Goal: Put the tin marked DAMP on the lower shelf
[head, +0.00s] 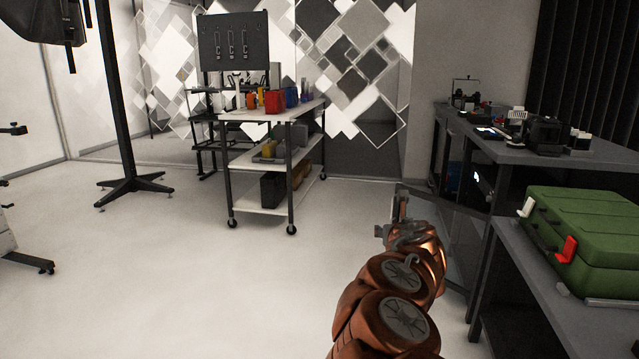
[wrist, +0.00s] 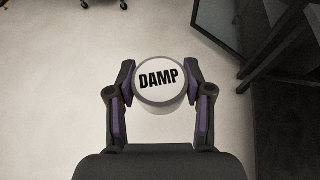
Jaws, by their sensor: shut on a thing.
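The tin marked DAMP (wrist: 160,82) is round, with a pale top and black letters. It sits between the fingers of my gripper (wrist: 160,100) in the wrist view, and the gripper is shut on it, above the pale floor. In the head view my gripper (head: 390,225) is at the end of my copper arm, right of centre; the tin cannot be made out there. A wheeled cart (head: 228,176) stands at the back with a top, a middle shelf (head: 243,158) and a lower shelf (head: 250,203). A dark box (head: 271,190) stands on the lower shelf.
Colored containers (head: 274,101) stand on the cart's top. A dark bench (head: 490,143) with equipment and a green case (head: 590,240) is at the right, close to my arm. A black stand (head: 130,185) is at the left. The floor (head: 200,285) before the cart is clear.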

